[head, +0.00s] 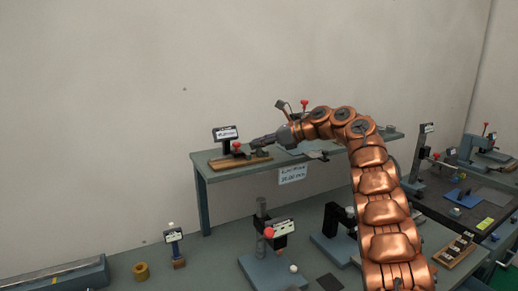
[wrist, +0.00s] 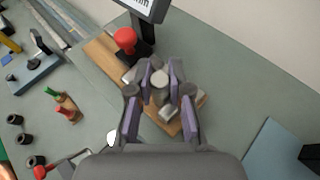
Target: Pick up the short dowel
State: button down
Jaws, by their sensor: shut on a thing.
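My gripper (wrist: 160,85) is over a wooden board (wrist: 108,50) on the raised grey-green shelf. Its purple-padded fingers are shut on a short pale cylinder with a round end (wrist: 159,76), which looks like the short dowel. Other grey pieces (wrist: 168,108) show around and under the fingertips, partly hidden by them. I cannot tell whether the held piece is clear of the board. In the head view my gripper (head: 262,141) points left, low beside the board (head: 236,163); the held piece cannot be made out there.
Several fixtures stand on the lower bench, including a red-knobbed stand (head: 268,232).

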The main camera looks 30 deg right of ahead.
jog(key=shift+r, duration=0.15)
jog(key=shift+r+p, duration=1.2)
jog(key=shift+r, duration=0.65)
jog(key=shift+s+f+b, duration=0.2)
jog(key=shift+f+b, duration=0.15)
jog(key=shift+b, duration=0.3)
jog(key=s+b, duration=0.1)
jog(key=b, duration=0.2)
jog(key=s+b, duration=0.1)
jog(key=shift+s+a, duration=0.25)
jog(key=shift+s, duration=0.1)
jog(key=s+a+r+b, duration=0.1)
jog(key=s+a+b, duration=0.1)
jog(key=s+b, duration=0.9)
jog(key=shift+s+r, duration=0.4)
jog(key=shift+s, duration=0.45)
